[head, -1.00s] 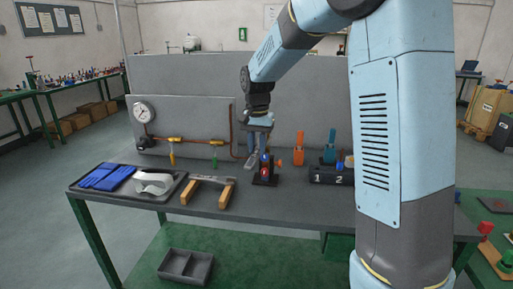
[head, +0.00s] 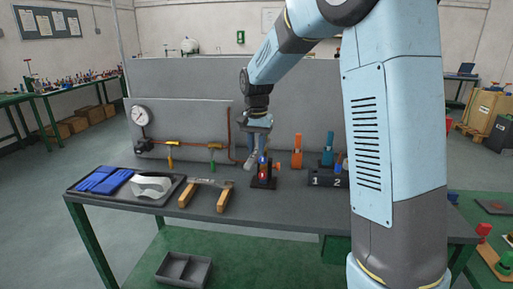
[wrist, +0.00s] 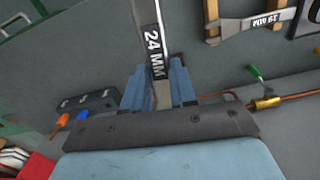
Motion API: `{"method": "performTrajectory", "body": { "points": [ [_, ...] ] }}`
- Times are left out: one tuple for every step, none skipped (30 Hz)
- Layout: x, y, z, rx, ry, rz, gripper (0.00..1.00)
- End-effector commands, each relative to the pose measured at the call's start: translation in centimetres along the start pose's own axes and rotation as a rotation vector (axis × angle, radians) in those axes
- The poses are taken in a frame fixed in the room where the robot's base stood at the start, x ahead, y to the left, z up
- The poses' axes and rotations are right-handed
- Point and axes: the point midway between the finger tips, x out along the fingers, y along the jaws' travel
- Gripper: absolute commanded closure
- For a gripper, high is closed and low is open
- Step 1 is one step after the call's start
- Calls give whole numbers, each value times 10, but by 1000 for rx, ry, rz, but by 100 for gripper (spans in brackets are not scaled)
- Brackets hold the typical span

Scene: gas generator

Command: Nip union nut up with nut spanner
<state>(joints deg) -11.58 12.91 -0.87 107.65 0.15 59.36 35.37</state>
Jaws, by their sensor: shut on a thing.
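My gripper (head: 258,138) is shut on a steel spanner marked 24 MM (wrist: 154,45). In the wrist view the spanner runs between the blue fingers (wrist: 160,88) and out past the top edge, its far end out of frame. In the head view my gripper points down above the bench, left of a dark stand (head: 263,182) with red and blue parts. A copper pipe (head: 230,135) runs down the grey panel beside it. I cannot clearly make out the union nut in either view.
A second spanner, marked 19 MM (wrist: 268,22), lies across wooden rests (head: 188,194). A black block numbered 1 and 2 (head: 326,179) stands right. The bench front (head: 250,210) is clear.

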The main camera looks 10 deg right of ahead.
Motion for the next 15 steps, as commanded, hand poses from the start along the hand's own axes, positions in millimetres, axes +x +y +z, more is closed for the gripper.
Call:
{"method": "performTrajectory", "body": {
  "points": [
    [0, -1, 0, 7, 0, 0, 100],
    [0, -2, 0, 15, 0, 0, 100],
    [0, -3, 0, 25, 0, 0, 100],
    [0, -4, 0, 34, 0, 0, 100],
    [0, -5, 0, 44, 0, 0, 100],
    [0, -6, 0, 56, 0, 0, 100],
    [0, -7, 0, 64, 0, 0, 100],
    [0, -8, 0, 72, 0, 0, 100],
    [0, -9, 0, 79, 1, 0, 100],
    [0, -9, -1, 82, 1, 0, 100],
    [0, -9, -1, 85, 0, 0, 100],
    [0, -10, -1, 89, 0, 0, 100],
    [0, -10, -1, 94, 0, 0, 100],
    [0, -11, -1, 101, 0, 0, 100],
    [0, -13, -1, 110, 0, 0, 100]
  ]
}}
